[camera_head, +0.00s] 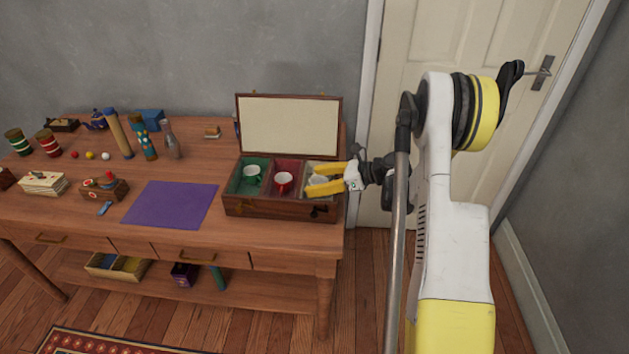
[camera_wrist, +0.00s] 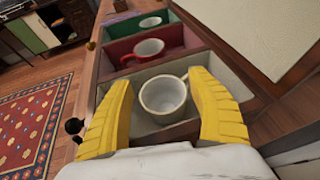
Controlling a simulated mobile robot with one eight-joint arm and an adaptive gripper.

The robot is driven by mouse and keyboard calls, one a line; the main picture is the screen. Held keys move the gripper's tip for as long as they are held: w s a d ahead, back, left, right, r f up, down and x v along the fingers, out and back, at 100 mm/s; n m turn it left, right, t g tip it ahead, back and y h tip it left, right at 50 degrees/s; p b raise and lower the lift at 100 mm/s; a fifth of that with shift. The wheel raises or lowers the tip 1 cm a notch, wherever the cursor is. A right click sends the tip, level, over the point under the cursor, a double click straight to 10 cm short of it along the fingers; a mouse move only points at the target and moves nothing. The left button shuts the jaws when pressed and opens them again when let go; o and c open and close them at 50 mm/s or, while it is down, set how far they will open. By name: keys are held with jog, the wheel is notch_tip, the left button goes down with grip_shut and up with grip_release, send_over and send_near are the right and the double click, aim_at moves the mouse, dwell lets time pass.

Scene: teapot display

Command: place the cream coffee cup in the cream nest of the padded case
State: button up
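The padded case (camera_head: 280,208) stands open on the table, its lid raised at the back. It has a green, a red and a cream compartment. The cream coffee cup (camera_wrist: 162,97) sits upright in the cream nest (camera_wrist: 215,125), its handle toward the upper right in the wrist view. In the head view the cup (camera_head: 318,180) is partly hidden by my gripper (camera_head: 312,180). My yellow fingers (camera_wrist: 160,80) are spread on either side of the cup, with a visible gap on the left; the right finger is close to the handle.
A green cup (camera_head: 252,174) is in the green compartment and a red cup (camera_head: 284,181) in the red one. The raised lid (camera_head: 289,125) stands behind. A purple mat (camera_head: 171,204) lies left of the case, bare. Bottles and small items fill the table's left.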

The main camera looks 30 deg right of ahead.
jog(key=shift+d+f, duration=0.2)
jog(key=shift+f, duration=0.15)
jog(key=shift+r, duration=0.35)
jog(key=r+p+v, duration=0.1)
jog(key=p+v, duration=0.4)
jog(key=v, duration=0.7)
jog(key=s+a+r+n+g+h, duration=0.1)
jog(key=a+r+n+g+h, duration=0.1)
jog(key=a+r+n, duration=0.5)
jog(key=s+a+r+n+g+h, duration=0.1)
jog(key=a+r+n+h, duration=0.2)
jog(key=a, duration=0.5)
jog(key=s+a+r+n+h, duration=0.2)
jog(key=s+a+n, duration=0.3)
jog(key=s+n, duration=0.3)
jog(key=s+a+r+n+h, duration=0.2)
jog(key=s+a+n, duration=0.3)
jog(key=s+n, duration=0.4)
jog(key=shift+s+r+t, duration=0.4)
jog(key=shift+r, duration=0.45)
jog(key=shift+a, duration=0.1)
